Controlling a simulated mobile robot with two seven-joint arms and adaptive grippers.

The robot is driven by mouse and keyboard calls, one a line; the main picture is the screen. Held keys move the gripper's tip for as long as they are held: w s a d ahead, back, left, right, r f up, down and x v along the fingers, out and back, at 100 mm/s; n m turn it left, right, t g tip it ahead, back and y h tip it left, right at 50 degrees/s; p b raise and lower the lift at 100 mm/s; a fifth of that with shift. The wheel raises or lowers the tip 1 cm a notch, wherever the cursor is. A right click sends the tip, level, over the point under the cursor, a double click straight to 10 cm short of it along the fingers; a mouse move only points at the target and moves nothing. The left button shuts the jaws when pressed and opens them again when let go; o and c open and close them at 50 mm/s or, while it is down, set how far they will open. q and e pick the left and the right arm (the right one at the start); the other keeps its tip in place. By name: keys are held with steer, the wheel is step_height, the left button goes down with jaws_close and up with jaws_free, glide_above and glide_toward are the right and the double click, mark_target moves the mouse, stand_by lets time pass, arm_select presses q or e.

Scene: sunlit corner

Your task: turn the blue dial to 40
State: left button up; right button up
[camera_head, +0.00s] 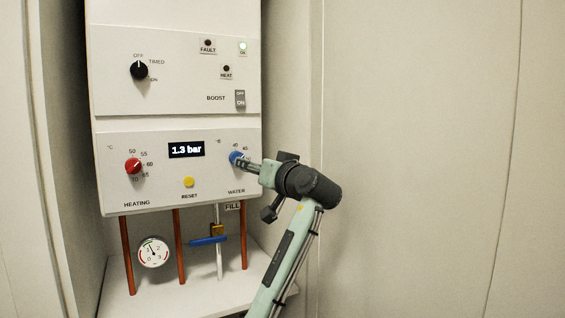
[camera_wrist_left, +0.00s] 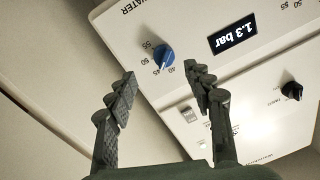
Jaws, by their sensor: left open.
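The blue dial (camera_head: 234,157) sits at the right of the boiler's lower panel, above the WATER label. In the wrist view the left gripper (camera_wrist_left: 160,73) is open, fingers apart. My right gripper is not in view.
The red heating dial (camera_head: 132,166), yellow reset button (camera_head: 188,182) and display (camera_head: 186,150) reading 1.3 bar share the panel. A black knob (camera_head: 139,70) is above. Pipes, a gauge (camera_head: 153,252) and a blue valve lever (camera_head: 208,241) are below. The right wall (camera_head: 420,150) is bare.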

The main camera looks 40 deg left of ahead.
arm_select(q)
steer(key=p+x, duration=0.1)
steer(key=x, duration=0.6)
steer(key=shift+a+r, duration=0.3)
steer(key=shift+a, duration=0.1)
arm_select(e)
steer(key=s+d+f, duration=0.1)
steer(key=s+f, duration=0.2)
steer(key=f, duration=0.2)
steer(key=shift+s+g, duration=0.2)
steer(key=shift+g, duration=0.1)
arm_select(q)
steer(key=shift+s, duration=0.1)
steer(key=c, duration=1.2)
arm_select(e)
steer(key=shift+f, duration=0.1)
